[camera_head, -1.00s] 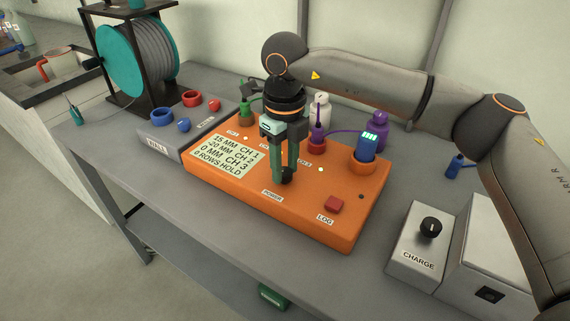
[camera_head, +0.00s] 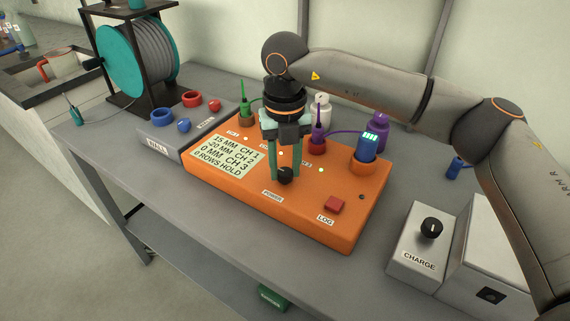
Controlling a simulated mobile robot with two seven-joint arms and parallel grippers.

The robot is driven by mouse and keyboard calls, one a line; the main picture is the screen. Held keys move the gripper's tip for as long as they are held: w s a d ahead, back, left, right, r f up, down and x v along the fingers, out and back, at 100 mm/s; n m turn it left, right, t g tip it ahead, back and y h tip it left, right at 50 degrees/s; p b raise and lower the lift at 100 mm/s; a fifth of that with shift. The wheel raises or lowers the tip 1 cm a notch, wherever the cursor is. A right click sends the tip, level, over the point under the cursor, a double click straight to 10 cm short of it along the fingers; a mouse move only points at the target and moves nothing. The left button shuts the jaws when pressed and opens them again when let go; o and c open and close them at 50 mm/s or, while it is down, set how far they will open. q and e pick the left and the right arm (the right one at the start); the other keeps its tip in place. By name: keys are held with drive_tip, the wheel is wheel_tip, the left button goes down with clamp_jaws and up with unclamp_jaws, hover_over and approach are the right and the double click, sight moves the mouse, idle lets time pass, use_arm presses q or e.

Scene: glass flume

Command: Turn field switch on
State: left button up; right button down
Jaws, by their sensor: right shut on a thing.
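The orange box (camera_head: 237,200) on the bench has a lit display (camera_head: 228,157), a black knob (camera_head: 286,176) behind a label that reads POWER (camera_head: 272,197), and a red LOG button (camera_head: 334,205). I see no label naming a field switch. My right gripper (camera_head: 285,174) points down over the box and is shut on the black knob, one green finger on each side. The gripper body hides some of the box behind it. My left gripper is out of view.
A blue device with lit bars (camera_head: 368,146) stands in an orange ring on the box. A grey CHARGE box with a dial (camera_head: 431,229) is at right. A cable reel (camera_head: 122,68) stands at back left. The bench front (camera_head: 225,225) is clear.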

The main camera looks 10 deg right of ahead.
sight(285, 172)
drive_tip(key=shift+r, duration=0.1)
drive_tip(key=c, duration=0.5)
unclamp_jaws()
wheel_tip(285, 172, up, 12)
drive_tip(key=p, duration=0.1)
drive_tip(key=shift+r, duration=0.2)
idle(0.3)
